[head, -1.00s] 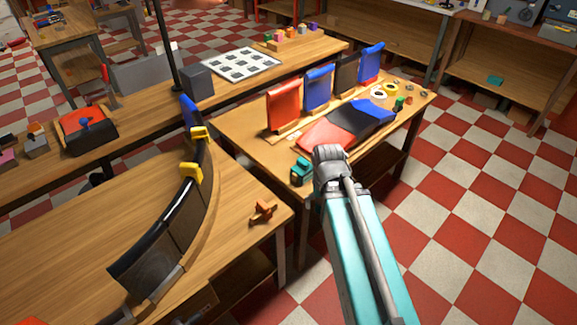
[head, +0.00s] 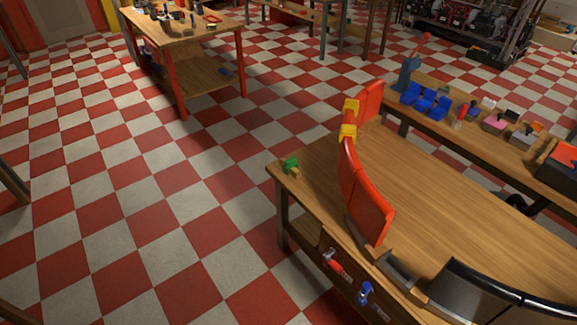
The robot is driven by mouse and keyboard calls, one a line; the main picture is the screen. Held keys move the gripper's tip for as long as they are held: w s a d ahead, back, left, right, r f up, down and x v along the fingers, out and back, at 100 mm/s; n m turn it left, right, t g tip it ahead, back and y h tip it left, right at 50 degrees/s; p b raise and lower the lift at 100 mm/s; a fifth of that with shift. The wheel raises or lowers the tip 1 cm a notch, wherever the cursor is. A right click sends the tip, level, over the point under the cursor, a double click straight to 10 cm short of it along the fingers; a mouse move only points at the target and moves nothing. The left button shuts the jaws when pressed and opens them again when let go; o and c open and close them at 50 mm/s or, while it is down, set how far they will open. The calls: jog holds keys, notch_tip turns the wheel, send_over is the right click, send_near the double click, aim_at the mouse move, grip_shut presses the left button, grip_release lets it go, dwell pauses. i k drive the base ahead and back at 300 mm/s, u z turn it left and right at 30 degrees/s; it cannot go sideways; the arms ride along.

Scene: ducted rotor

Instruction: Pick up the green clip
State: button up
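A small green clip (head: 291,163) lies on the far left corner of the wooden table (head: 440,195), close to the edge. A small tan or yellowish piece shows against its lower right side. A curved row of red panels (head: 367,205) stands on the table to the right of the green clip, apart from it. Two yellow clips (head: 349,120) sit on the upper part of that row, one above the other. My gripper and arm are not in view.
A black curved panel (head: 490,292) stands at the table's near right. Red and blue tools (head: 365,293) hang on the table's front side. A bench (head: 470,130) with blue bins lies behind. Open checkered floor (head: 150,220) spreads left of the table.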

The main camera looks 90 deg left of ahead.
aim_at(290, 162)
jog(key=u, duration=2.95)
